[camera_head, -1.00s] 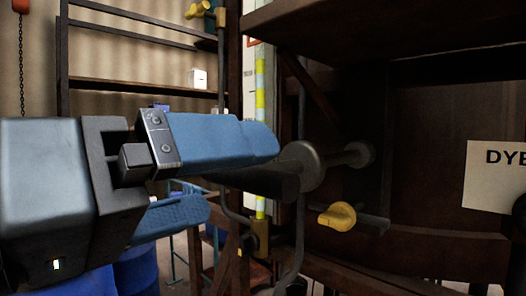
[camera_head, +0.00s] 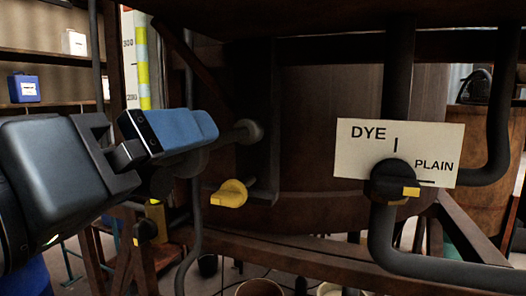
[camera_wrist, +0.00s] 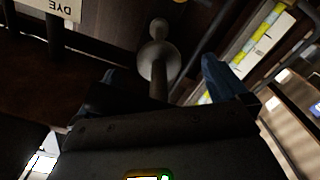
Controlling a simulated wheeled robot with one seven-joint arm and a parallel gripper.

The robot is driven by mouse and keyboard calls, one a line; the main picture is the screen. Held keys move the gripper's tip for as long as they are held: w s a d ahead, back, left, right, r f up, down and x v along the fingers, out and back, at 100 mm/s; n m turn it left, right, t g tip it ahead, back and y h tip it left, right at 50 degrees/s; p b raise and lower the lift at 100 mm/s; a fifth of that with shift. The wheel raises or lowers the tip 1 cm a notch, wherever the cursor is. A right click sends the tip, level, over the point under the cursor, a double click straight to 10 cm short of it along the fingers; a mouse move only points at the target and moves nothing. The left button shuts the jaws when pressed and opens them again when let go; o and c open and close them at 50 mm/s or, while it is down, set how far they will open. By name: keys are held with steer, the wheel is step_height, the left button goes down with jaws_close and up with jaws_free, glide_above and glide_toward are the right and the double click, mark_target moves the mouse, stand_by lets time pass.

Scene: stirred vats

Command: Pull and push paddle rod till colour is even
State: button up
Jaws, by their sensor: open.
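The paddle rod (camera_head: 225,137) is a dark metal bar with a round collar, running level into the wooden vat (camera_head: 310,130). In the wrist view the rod (camera_wrist: 158,88) and its collar (camera_wrist: 157,63) show between my finger tips, and its near end is hidden by the gripper body. My gripper (camera_head: 203,148) is open at the rod's outer end, with blue fingers on either side. In the wrist view my gripper (camera_wrist: 160,82) shows no finger closed on the rod. A sight strip (camera_head: 143,65) with yellow bands stands at the left, partly seen.
A DYE/PLAIN sign (camera_head: 362,148) hangs on the right, with a black valve knob (camera_head: 393,180) whose yellow tip points right. A yellow lever (camera_head: 229,193) sits below the rod. Pipes (camera_head: 395,235) run at the right. Shelves with a blue box (camera_head: 24,88) stand at left.

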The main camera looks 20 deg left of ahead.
steer(key=c, duration=1.3)
steer(key=w, duration=0.9)
steer(key=w+d, duration=0.1)
steer(key=w, duration=0.3)
steer(key=shift+w, duration=0.35)
steer(key=o, duration=1.3)
steer(key=shift+w, duration=0.1)
steer(key=s+b, duration=0.2)
steer(key=s, duration=0.5)
steer(key=shift+s+a, duration=0.25)
steer(key=shift+s, duration=0.15)
